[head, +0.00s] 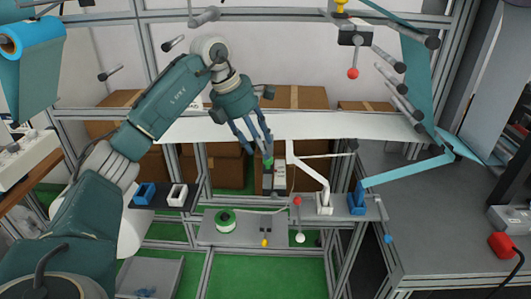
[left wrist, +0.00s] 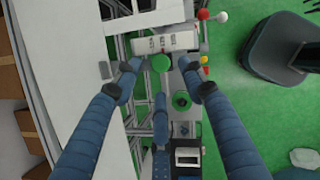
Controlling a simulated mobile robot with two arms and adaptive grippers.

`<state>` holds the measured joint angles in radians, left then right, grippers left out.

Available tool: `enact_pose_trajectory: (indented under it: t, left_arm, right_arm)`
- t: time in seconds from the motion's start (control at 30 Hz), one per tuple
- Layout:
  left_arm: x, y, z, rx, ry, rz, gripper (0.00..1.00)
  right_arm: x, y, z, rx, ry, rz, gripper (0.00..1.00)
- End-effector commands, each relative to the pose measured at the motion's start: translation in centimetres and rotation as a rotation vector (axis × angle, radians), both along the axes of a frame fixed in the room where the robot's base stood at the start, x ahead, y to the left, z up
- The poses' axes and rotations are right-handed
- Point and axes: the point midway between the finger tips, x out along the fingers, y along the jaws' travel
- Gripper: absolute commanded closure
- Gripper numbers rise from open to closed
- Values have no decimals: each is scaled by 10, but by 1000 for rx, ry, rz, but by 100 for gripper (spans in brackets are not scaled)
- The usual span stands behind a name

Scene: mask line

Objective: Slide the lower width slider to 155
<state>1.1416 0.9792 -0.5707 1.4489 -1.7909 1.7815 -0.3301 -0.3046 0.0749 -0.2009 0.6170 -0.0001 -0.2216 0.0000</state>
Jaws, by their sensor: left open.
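Touching cannot be told. The setting is unreadable. My right gripper is out of view.
A white sheet (head: 310,126) runs across the frame behind the fingers. A white bracket (head: 318,184) stands right of the knob. A green spool (head: 225,219) lies on a grey shelf below. Blue (head: 145,193) and white (head: 177,194) small boxes stand left.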

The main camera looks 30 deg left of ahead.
Motion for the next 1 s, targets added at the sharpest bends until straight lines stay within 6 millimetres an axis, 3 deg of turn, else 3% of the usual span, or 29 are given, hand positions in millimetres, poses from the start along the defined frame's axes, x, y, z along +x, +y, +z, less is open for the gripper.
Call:
enact_pose_trajectory:
  t: [0.27,0.63,0.83,1.0]
  left_arm:
    - [11,-10,-34,-2,1,-2,59]
    - [13,-11,-39,-1,-2,-2,59]
    - [13,-11,-39,-2,-1,-3,99]
    - [14,-11,-38,-2,-2,-2,100]
  right_arm:
    - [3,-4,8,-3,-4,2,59]
    - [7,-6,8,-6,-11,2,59]
    - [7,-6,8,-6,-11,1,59]
    - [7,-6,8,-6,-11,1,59]
